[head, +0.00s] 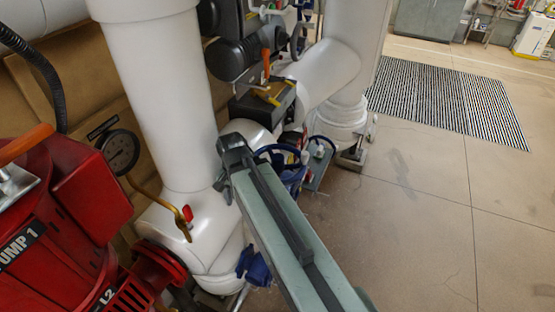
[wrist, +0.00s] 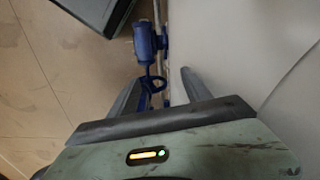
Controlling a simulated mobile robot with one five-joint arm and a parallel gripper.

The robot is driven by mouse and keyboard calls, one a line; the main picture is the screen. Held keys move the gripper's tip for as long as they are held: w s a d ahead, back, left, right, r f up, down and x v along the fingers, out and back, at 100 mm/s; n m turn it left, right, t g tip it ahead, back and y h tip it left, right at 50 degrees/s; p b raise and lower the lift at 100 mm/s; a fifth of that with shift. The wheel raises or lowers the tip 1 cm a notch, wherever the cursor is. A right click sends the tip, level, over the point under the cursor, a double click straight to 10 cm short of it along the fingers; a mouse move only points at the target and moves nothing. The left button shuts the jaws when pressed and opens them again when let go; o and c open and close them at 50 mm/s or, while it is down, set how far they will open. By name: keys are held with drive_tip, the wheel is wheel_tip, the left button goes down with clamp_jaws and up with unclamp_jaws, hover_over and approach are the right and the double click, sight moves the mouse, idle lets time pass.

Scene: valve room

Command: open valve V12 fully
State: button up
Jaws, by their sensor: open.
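No V12 label is readable in either view. In the wrist view a blue valve (wrist: 146,42) sits on a thin pipe beside a large white pipe. A blue looped handle hangs below it, between the fingers of my gripper (wrist: 161,76) as seen from the wrist. The fingers are apart, with nothing clearly held; I cannot tell whether they touch the handle. In the head view a blue handwheel (head: 281,151) shows just right of my arm's end, and a blue fitting (head: 254,267) is low at the white pipe's foot. My fingers are mostly hidden there.
A red pump (head: 75,195) marked PUMP 1 stands at left, with a gauge (head: 121,151) beside it. A thick white vertical pipe (head: 160,95) stands close left of my arm. A brass lever (head: 180,222) juts from it. Open floor and a striped mat (head: 445,100) lie at right.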

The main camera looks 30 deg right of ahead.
drive_tip(key=m, duration=0.8)
drive_tip(key=shift+w, duration=0.1)
